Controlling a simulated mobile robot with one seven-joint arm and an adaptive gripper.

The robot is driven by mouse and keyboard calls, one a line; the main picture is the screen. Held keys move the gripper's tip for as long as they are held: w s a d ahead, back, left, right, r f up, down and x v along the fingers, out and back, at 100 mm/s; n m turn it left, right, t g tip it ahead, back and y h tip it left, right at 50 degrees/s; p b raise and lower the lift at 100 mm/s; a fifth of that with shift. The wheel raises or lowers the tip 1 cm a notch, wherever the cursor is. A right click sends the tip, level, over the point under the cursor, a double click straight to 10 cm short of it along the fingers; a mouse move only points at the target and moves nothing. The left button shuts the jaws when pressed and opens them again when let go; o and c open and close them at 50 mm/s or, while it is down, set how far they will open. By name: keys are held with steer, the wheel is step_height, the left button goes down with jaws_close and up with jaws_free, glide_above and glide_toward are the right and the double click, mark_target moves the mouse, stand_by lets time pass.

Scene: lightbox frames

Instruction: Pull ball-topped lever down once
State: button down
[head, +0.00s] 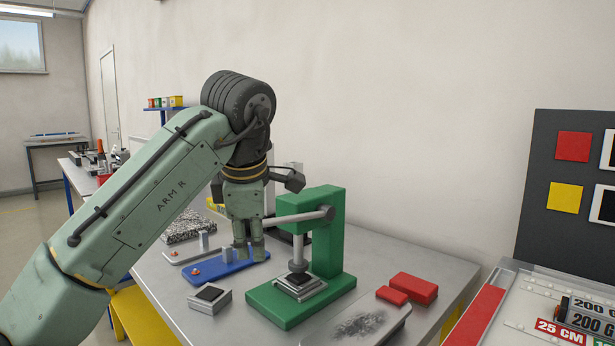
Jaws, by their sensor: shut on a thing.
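A green press (326,250) stands on the grey workbench. Its grey metal lever (295,217) runs left from the pivot at the top of the press, nearly level and dipping slightly to the left. The far end of the lever goes in at my gripper (248,250), which points down beside the press on its left. My gripper is shut on the lever end. The ball top is hidden by my fingers. The press ram (298,268) stands above a small square block (300,284) on the green base; whether they touch is hard to tell.
A blue plate (205,272) lies under and left of my gripper. A small block with a dark top (210,299) sits in front of it. Red blocks (414,288) and a scuffed grey plate (362,325) lie right of the press. A wall stands behind.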

steer(key=f, duration=0.1)
steer(key=f+b, duration=0.1)
steer(key=f, duration=0.1)
steer(key=shift+s+d+b, duration=0.15)
steer(key=shift+d+b, duration=0.1)
steer(key=shift+b, duration=0.05)
steer(key=shift+d+f+b, duration=0.15)
steer(key=shift+f+b, duration=1.15)
steer(key=shift+f, duration=0.6)
steer(key=c, duration=1.4)
jaws_free()
steer(key=shift+d+r, duration=0.1)
steer(key=shift+r, duration=0.15)
steer(key=shift+o, duration=0.2)
